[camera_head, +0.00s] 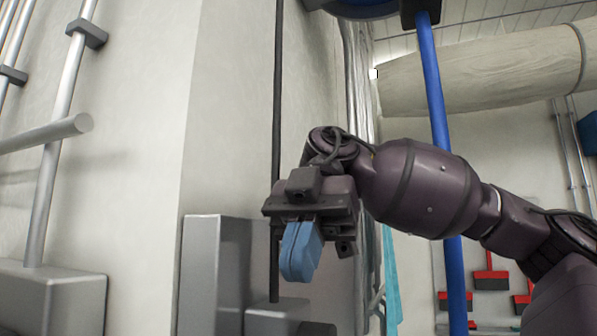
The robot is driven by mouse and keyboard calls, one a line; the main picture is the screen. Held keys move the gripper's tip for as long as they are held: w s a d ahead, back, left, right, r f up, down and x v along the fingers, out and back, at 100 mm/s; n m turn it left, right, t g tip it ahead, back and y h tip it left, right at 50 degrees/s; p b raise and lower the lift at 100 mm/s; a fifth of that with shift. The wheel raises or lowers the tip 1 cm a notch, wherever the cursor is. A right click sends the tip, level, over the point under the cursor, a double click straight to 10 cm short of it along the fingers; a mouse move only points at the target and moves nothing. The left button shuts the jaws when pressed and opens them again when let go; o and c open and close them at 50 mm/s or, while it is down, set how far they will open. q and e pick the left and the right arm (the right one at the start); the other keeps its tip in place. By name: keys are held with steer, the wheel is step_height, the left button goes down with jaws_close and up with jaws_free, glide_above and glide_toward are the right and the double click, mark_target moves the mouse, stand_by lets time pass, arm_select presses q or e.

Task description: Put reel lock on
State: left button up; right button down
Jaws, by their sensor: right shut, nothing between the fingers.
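My right gripper (299,262) is in the middle of the view, reached in from the right. Its blue fingers point down and are shut, with nothing seen between them. They hang in front of the grey boxes by the wall. A round blue part (362,9), perhaps the reel, is cut off by the top edge, above and right of the gripper. A dark bracket (421,12) sits beside it. I cannot make out a lock on it. My left gripper is not in view.
A blue pipe or hose (432,90) runs down from the bracket and passes behind my right arm. A thin dark rod (278,90) stands behind the gripper. Grey boxes (200,270) stand below left. A thick pale duct (480,72) crosses the upper right. Silver pipes (55,150) line the left wall.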

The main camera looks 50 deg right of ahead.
step_height(320, 180, up, 8)
steer(key=shift+a+r, duration=0.15)
steer(key=shift+a, duration=0.1)
steer(key=shift+s, duration=0.1)
stand_by(0.4)
